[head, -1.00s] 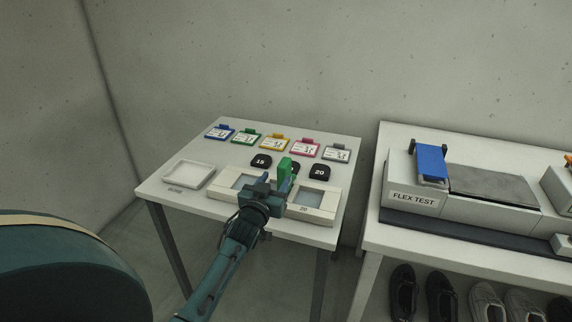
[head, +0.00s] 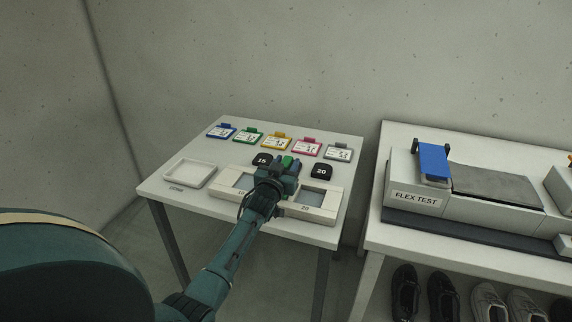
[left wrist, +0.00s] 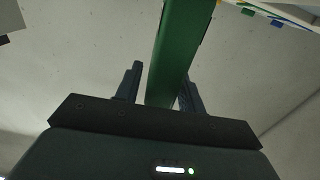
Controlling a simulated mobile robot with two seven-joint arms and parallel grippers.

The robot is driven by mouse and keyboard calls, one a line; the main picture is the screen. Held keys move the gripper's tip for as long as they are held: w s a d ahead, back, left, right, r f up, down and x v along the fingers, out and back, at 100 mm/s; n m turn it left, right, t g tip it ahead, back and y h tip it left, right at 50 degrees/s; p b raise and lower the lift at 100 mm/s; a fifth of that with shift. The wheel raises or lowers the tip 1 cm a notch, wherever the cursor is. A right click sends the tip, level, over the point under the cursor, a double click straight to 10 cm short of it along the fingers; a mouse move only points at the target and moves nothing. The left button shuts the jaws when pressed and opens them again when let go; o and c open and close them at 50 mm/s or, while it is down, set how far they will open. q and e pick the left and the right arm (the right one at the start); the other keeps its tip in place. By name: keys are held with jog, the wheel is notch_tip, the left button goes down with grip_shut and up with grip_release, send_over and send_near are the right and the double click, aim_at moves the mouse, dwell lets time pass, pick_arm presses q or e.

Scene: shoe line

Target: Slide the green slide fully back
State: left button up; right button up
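The green slide (head: 287,160) shows as a small green top at the middle of the white fixture (head: 335,207) on the left table. In the left wrist view it is a tall green bar (left wrist: 182,45). My left gripper (head: 284,165) is over the fixture, its fingers apart on both sides of the green slide. In the left wrist view a gap shows between the left finger and the bar; the right finger is partly hidden by it, so contact there cannot be told. The slide's lower part is hidden behind my gripper. My right gripper is not in view.
Black pieces marked 15 (head: 262,159) and 20 (head: 322,171) lie close behind the fixture. Several coloured tags line the table's back, among them a pink one (head: 306,148). An empty white tray (head: 190,185) is at left. The flex tester (head: 415,200) stands on the right table.

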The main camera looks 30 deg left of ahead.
pick_arm(q)
jog(key=c, duration=0.7)
grip_shut()
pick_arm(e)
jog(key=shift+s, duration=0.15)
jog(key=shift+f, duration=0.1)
pick_arm(q)
jog(key=s+a+b, duration=0.1)
jog(key=a, duration=0.5)
jog(key=s+a+b, duration=0.1)
jog(key=s+a, duration=0.1)
jog(key=a, duration=0.5)
jog(key=s+a, duration=0.1)
jog(key=a, duration=0.5)
jog(key=shift+s+a+b, duration=0.25)
jog(key=shift+s+b, duration=0.1)
jog(key=shift+b, duration=0.05)
jog(key=shift+a, duration=0.35)
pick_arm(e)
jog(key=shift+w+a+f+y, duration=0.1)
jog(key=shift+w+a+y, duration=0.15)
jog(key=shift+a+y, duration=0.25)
pick_arm(q)
jog(key=shift+s+r, duration=0.1)
